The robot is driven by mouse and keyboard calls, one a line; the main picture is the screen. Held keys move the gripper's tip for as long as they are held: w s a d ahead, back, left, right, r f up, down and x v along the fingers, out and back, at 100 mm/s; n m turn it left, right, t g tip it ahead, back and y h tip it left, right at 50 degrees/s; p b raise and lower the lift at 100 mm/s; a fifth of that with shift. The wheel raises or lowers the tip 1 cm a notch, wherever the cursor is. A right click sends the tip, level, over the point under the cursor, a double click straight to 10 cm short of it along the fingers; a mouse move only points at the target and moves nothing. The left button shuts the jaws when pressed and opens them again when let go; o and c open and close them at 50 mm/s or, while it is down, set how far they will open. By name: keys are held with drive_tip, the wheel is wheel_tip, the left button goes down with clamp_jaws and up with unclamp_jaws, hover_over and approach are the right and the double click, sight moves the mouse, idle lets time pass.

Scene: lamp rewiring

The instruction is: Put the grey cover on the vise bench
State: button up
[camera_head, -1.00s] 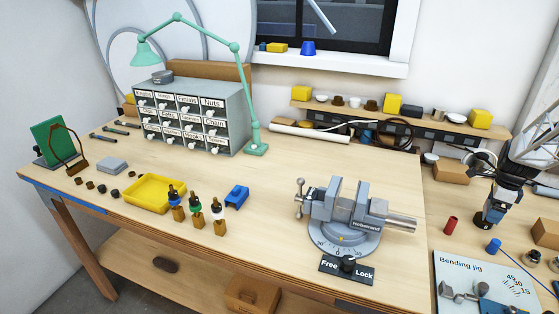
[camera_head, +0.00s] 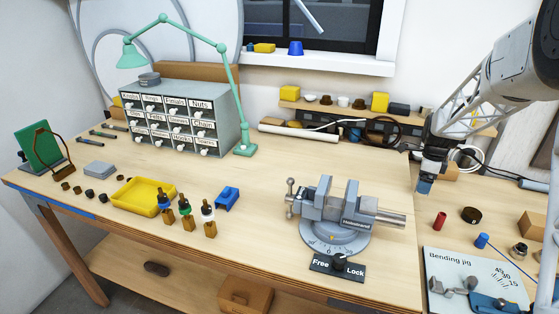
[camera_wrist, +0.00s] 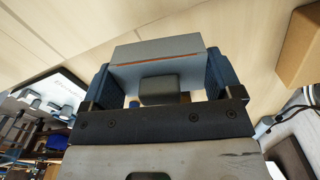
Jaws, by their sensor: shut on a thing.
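My gripper (camera_head: 425,185) hangs at the right end of the vise bench (camera_head: 270,170), by the gap to the right-hand bench. In the wrist view, the two blue fingers of my gripper (camera_wrist: 160,75) are shut on the grey cover (camera_wrist: 145,50), a box-like grey piece with an orange line across it. In the head view the cover is too small to make out at the fingertips. The bench carries a grey vise (camera_head: 343,210) with a Free/Lock plate (camera_head: 338,267) in front of it.
A yellow tray (camera_head: 122,199), small bottles (camera_head: 187,221), a blue piece (camera_head: 228,198) and a flat grey block (camera_head: 99,169) lie left of the vise. Drawers (camera_head: 180,118) stand behind. The right bench holds a red cylinder (camera_head: 440,221) and bending jig (camera_head: 478,278). Bench wood between drawers and vise is clear.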

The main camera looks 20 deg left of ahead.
drive_tip(key=shift+n, duration=0.3)
drive_tip(key=a, duration=0.6)
drive_tip(key=a+r, duration=0.1)
drive_tip(key=a, duration=0.5)
drive_tip(key=a+r, duration=0.1)
drive_tip(key=a, duration=0.6)
drive_tip(key=shift+s, duration=0.15)
drive_tip(key=shift+n, duration=0.3)
drive_tip(key=s+a, duration=0.1)
drive_tip(key=a, duration=0.5)
drive_tip(key=s+a+r, duration=0.1)
drive_tip(key=s+a, duration=0.1)
drive_tip(key=a, duration=0.4)
drive_tip(key=s+a+r, duration=0.1)
drive_tip(key=a, duration=0.5)
drive_tip(key=shift+s+a+r, duration=0.1)
drive_tip(key=shift+s+a, duration=0.05)
drive_tip(key=shift+s, duration=0.2)
drive_tip(key=s+a+r, duration=0.1)
drive_tip(key=s+a, duration=0.3)
drive_tip(key=a, duration=0.4)
drive_tip(key=s+a+r, duration=0.1)
drive_tip(key=s+a, duration=0.4)
drive_tip(key=a, duration=0.4)
wheel_tip(320, 180, up, 2)
drive_tip(key=n, duration=0.1)
hover_over(206, 197)
drive_tip(key=shift+f, duration=2.45)
drive_tip(key=shift+f, duration=2.5)
